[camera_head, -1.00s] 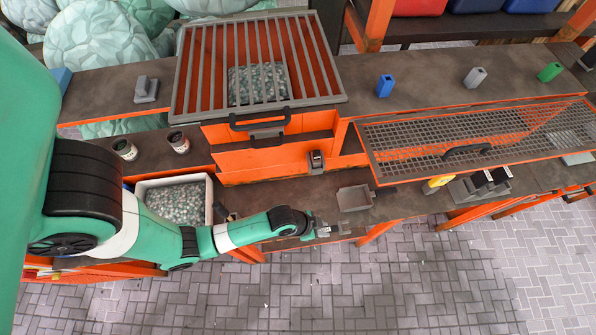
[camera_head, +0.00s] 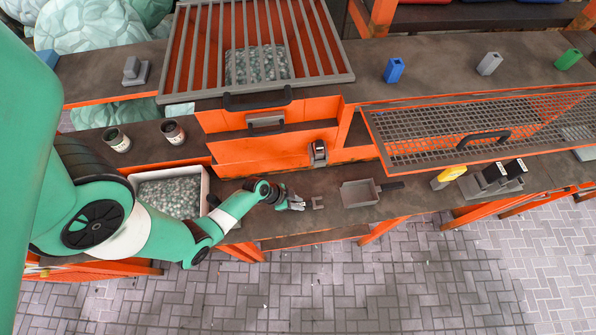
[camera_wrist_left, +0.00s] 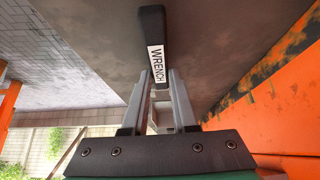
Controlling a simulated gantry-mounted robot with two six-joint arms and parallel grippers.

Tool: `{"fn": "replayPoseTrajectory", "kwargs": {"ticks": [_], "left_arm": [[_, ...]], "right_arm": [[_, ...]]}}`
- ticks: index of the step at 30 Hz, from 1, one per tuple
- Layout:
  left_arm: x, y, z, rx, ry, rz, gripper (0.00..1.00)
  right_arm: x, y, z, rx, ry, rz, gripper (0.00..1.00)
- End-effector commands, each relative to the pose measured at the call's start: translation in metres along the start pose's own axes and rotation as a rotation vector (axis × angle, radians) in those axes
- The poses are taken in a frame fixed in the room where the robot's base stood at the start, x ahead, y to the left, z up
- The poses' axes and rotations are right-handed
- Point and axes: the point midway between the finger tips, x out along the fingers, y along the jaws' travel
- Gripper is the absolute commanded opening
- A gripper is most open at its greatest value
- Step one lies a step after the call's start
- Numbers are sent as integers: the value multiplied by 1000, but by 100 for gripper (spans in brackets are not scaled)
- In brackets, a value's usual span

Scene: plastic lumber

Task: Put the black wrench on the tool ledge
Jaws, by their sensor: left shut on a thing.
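My left gripper (camera_head: 294,204) is shut on the black wrench. In the left wrist view, the wrench (camera_wrist_left: 152,30) shows as a black handle with a white WRENCH label, pointing away between the fingers. The low dark ledge (camera_head: 414,201) along the front of the bench, apparently the tool ledge, runs under and right of the gripper. I cannot tell whether the wrench touches it. My right gripper is out of view.
Farther right are a yellow item (camera_head: 450,174) and dark blocks (camera_head: 492,181). A bin of pellets (camera_head: 170,193) stands left. The orange cabinet (camera_head: 265,152) rises behind. The ledge's front edge drops to paving.

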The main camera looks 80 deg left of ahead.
Motion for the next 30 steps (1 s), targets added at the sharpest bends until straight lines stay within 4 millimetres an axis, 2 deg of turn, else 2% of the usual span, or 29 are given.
{"fn": "replayPoseTrajectory", "kwargs": {"ticks": [1, 12, 13, 17, 18, 26, 30], "left_arm": [[6, 0, 4, 0, 1, -1, 0], [10, 0, 6, 1, 1, -2, 0], [9, 0, 5, 1, 1, -2, 30], [8, 0, 5, 1, 1, -1, 54], [8, 0, 5, 1, 1, -1, 57], [8, 0, 4, 1, 1, -1, 57], [-3, 0, 2, 0, 1, -2, 57]], "right_arm": [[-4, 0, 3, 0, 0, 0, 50], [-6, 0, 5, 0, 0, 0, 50], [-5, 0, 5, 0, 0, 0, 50], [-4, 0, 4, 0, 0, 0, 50], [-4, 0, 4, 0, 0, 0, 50], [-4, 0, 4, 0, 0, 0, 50], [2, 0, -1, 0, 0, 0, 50]]}}
